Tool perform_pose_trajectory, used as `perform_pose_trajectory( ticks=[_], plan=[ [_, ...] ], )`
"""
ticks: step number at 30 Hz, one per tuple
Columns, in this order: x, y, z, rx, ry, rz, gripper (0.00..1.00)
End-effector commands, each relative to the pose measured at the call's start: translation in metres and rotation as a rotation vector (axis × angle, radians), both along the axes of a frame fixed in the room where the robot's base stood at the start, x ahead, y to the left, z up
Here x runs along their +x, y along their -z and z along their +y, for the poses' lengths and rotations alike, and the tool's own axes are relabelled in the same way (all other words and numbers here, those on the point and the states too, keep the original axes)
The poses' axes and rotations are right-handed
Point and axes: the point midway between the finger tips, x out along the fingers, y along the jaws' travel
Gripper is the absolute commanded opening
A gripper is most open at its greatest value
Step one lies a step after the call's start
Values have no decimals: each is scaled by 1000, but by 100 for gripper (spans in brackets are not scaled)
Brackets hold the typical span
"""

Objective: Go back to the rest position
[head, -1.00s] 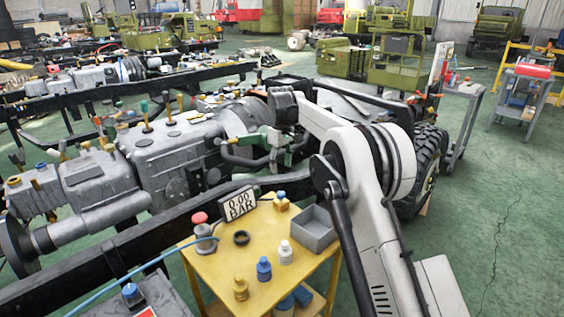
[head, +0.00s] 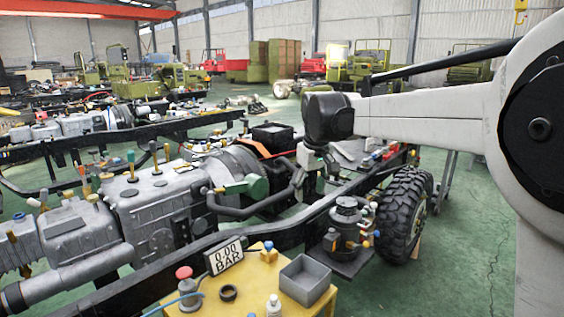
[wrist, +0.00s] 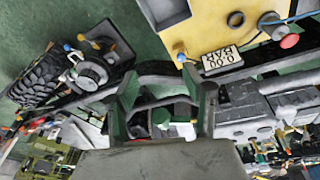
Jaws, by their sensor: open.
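My gripper (wrist: 168,92) is open, its two fingers apart at the middle of the wrist view, with nothing held between them. Beyond the fingers lie a dark chassis frame and a green part (wrist: 163,117). In the head view my arm reaches in from the right to a black wrist joint, and the hand hangs below it, over the chassis frame (head: 285,236). The hand is small there, and its fingertips are hard to tell from the parts behind.
The yellow table (head: 245,286) stands low at front, with a grey bin (head: 305,278), a gauge reading 0.00 BAR (head: 224,256) and a red button (head: 184,272). A large tyre (head: 403,214) is right of the hand. Grey gearbox housings (head: 150,210) lie left. Green floor is open at right.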

Motion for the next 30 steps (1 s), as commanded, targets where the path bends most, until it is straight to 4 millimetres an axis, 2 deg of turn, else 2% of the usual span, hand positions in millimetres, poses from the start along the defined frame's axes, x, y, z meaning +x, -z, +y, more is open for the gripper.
perform_pose_trajectory(
  ticks=[1, 6, 15, 23, 30],
  plan=[
    [-15, -6, -8, 5, 19, -13, 45],
    [-59, -18, -29, 24, 80, -57, 45],
    [-141, -24, -62, 58, 187, -135, 45],
    [-213, -11, -86, 92, 279, -203, 45],
    [-277, 15, -104, 124, 361, -266, 45]
  ],
)
